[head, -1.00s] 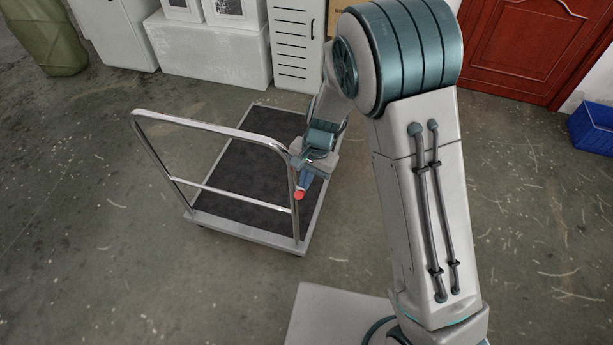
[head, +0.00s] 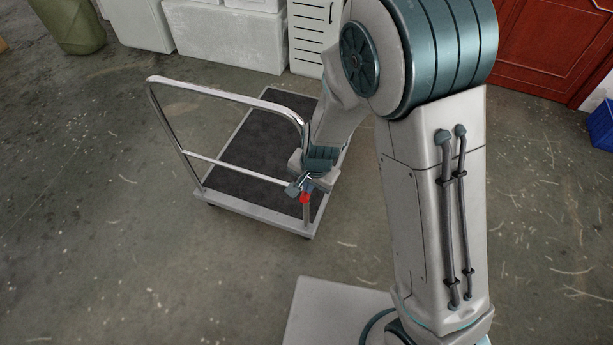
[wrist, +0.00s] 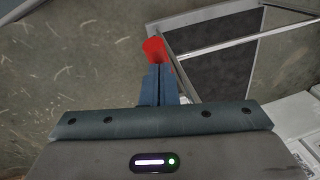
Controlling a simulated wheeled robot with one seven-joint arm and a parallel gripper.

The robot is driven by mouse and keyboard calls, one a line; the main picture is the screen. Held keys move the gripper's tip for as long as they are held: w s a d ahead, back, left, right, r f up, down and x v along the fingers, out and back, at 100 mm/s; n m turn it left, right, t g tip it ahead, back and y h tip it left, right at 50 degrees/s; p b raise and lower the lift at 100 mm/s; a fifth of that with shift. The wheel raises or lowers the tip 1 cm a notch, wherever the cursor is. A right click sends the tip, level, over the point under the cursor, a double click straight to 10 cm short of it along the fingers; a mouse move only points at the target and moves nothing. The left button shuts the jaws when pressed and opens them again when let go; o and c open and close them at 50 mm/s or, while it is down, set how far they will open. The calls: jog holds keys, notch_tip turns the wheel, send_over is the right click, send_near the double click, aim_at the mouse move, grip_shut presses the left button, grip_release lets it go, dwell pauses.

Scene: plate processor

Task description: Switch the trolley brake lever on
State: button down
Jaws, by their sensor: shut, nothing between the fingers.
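The trolley has a dark deck (head: 253,150) with a pale rim and a chrome push handle (head: 226,95). The brake lever (head: 305,198) shows as a red tip at the handle's right post, low down. In the wrist view the red tip (wrist: 154,50) lies just beyond my fingertips. My gripper (head: 308,186) is shut and empty, right at the lever and beside the post. In the wrist view its blue fingers (wrist: 158,72) are together, close to or touching the red tip; I cannot tell which. The lever's shaft is mostly hidden by my gripper.
White cabinets and boxes (head: 225,35) stand behind the trolley. A red door (head: 550,45) and a blue crate (head: 601,125) are at the right. A green container (head: 78,25) stands at the far left. The floor left of and in front of the trolley is clear.

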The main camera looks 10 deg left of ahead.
aim_at(308, 196)
jog(key=f, duration=0.1)
jog(key=s+f+b, duration=0.1)
jog(key=f, duration=0.1)
jog(key=shift+s+f, duration=0.15)
jog(key=shift+s+f+b, duration=0.15)
jog(key=shift+f+b, duration=0.3)
jog(key=shift+f, duration=0.1)
jog(key=shift+s+f+b, duration=0.15)
jog(key=shift+f+b, duration=0.3)
jog(key=shift+f, duration=0.1)
jog(key=shift+s+d+f, duration=0.1)
jog(key=shift+s+f, duration=0.05)
jog(key=shift+f, duration=0.1)
jog(key=shift+s+f, duration=0.2)
jog(key=s+d+r+p, duration=0.1)
jog(key=s+r+p, duration=0.5)
jog(key=r, duration=0.5)
jog(key=shift+s, duration=0.8)
jog(key=shift+d, duration=0.1)
